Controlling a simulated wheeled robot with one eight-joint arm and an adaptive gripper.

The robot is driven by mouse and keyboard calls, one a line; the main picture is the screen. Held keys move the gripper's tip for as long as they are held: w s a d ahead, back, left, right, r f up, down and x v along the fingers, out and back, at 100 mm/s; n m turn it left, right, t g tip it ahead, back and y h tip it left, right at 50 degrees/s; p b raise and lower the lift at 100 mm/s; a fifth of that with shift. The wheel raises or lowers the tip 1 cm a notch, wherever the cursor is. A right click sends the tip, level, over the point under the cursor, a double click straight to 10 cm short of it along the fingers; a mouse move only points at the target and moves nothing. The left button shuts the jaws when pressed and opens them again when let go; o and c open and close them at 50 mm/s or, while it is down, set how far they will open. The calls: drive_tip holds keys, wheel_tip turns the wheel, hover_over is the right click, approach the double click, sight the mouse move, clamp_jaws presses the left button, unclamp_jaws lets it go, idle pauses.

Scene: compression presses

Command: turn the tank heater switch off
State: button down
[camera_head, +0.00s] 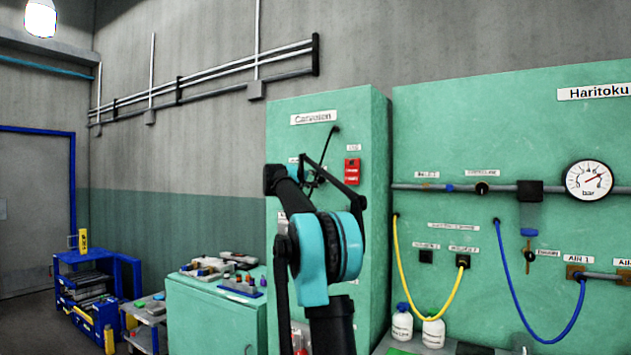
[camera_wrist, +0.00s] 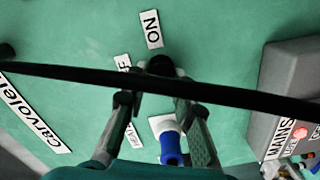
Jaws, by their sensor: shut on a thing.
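My gripper (camera_head: 315,180) is at the front of the green Carvolen cabinet (camera_head: 285,125). In the wrist view its fingers (camera_wrist: 158,88) are shut on a round black switch knob (camera_wrist: 160,65). The ON label (camera_wrist: 151,29) is beside the knob. Another label (camera_wrist: 123,62), showing what looks like an F, is partly covered by a finger. A third label, seemingly reading HEATER, is mostly hidden behind the same finger. The knob's pointing direction is unclear. In the head view my arm hides most of the switch.
A thin black rod (camera_wrist: 60,73) crosses the wrist view close to the fingers. A blue-and-white fitting (camera_wrist: 170,148) sits between the fingers' lower parts. A grey MAINS box (camera_wrist: 285,85) stands out at right. A low green cabinet (camera_head: 205,305) with loose items is at left.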

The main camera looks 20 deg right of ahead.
drive_tip(key=n, duration=0.4)
drive_tip(key=shift+f+n, duration=0.1)
drive_tip(key=shift+n, duration=0.3)
idle(0.4)
drive_tip(key=c, duration=1.3)
unclamp_jaws()
drive_tip(key=shift+o, duration=0.2)
drive_tip(key=shift+a, duration=0.1)
drive_tip(key=v, duration=1.1)
drive_tip(key=shift+s+a, duration=0.3)
